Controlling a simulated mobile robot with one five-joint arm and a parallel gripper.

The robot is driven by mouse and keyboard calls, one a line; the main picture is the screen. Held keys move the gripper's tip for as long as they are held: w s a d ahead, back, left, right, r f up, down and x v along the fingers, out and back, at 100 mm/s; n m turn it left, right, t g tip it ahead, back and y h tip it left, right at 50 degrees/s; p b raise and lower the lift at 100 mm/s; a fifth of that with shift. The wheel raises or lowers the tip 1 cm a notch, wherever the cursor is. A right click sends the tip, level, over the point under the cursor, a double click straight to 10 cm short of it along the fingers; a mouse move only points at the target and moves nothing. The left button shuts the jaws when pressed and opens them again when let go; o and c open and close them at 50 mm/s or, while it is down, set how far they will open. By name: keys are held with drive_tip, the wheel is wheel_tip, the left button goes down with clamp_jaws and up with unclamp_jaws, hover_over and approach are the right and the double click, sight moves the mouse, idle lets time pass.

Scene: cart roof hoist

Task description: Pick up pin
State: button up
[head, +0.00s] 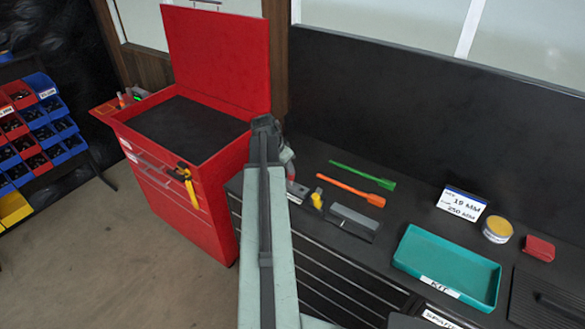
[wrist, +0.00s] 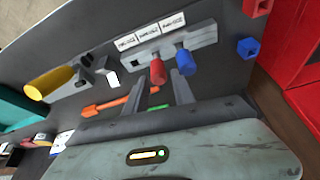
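No thing in view is marked as the pin, and I cannot tell which one it is. In the wrist view, a red peg-like piece (wrist: 157,71) and a blue peg-like piece (wrist: 184,62) stand at a grey labelled rack (wrist: 203,36). A yellow cylinder (wrist: 50,83) lies farther left, beside a small grey block. My gripper (wrist: 157,88) is open, its two fingers apart, with the red and blue pieces just beyond the fingertips. Nothing shows held between them. In the head view my arm hides most of the rack and my gripper.
Green (head: 362,176) and orange (head: 351,191) tools lie on the dark bench. A teal tray (head: 490,303), sign (head: 462,203), yellow tin (head: 497,229) and red item (head: 539,248) are to the right. An open red tool chest (head: 222,188) and a bin rack (head: 38,130) stand left.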

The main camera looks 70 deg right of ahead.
sight(293, 177)
drive_tip(key=b+x, duration=0.2)
drive_tip(key=x, duration=0.1)
drive_tip(key=shift+s+r+b, duration=0.1)
drive_tip(key=shift+b, duration=0.2)
drive_tip(key=b+x, duration=0.5)
drive_tip(key=shift+s+d+f, duration=0.15)
drive_tip(key=shift+d+f, duration=0.05)
drive_tip(key=shift+f, duration=0.05)
drive_tip(key=shift+r, duration=0.2)
clamp_jaws()
idle(0.8)
